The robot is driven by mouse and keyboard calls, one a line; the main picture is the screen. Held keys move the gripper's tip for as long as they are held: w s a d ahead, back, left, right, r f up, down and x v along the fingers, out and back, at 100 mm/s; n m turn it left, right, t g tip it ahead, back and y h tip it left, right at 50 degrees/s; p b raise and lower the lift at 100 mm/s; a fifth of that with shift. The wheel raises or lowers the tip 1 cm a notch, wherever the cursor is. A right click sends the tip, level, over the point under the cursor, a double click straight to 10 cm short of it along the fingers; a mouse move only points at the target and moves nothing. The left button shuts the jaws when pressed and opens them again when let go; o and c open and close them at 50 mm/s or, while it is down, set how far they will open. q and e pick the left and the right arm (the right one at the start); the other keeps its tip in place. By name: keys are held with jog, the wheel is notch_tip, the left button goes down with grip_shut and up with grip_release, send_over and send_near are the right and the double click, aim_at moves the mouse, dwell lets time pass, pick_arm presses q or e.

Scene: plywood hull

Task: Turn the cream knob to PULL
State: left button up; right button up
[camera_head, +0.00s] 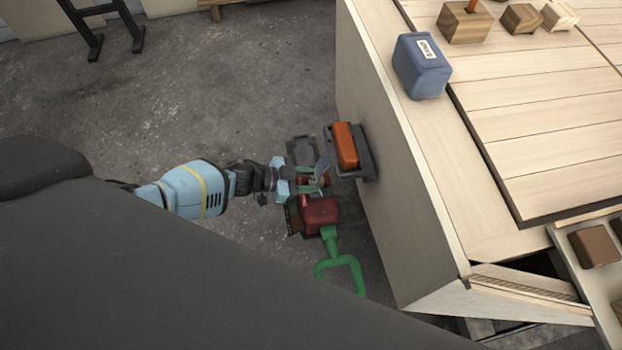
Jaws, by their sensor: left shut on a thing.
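I cannot make out the cream knob or any PULL marking in the head view. My left gripper (308,182) reaches in from the left, beside the pale side wall of the wooden bench (385,130). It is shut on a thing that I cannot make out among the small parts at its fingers. An orange block (345,145) in a dark grey holder on that wall is just right of and above the gripper. A dark red box (320,214) with a bent green handle (340,265) is just below the fingers. My right gripper is not in view.
A blue SAND box (421,66) stands on the bench edge. Wooden blocks (466,22) are at the upper right, and a brown block (594,246) lies in a tray at lower right. A black stand (100,25) is far left. The grey floor between is clear.

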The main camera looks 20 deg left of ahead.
pick_arm(q)
jog(key=shift+w+r, duration=0.1)
jog(key=shift+w, duration=0.05)
jog(key=o, duration=0.9)
jog(key=shift+o, duration=0.5)
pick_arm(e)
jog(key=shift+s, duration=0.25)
pick_arm(q)
jog(key=p+v, duration=0.2)
jog(key=v, duration=0.5)
jog(key=shift+s+a, duration=0.25)
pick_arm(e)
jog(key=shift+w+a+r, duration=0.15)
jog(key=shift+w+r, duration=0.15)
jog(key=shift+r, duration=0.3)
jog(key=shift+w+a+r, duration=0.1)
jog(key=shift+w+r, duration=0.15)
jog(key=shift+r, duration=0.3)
pick_arm(q)
jog(key=shift+r, duration=0.1)
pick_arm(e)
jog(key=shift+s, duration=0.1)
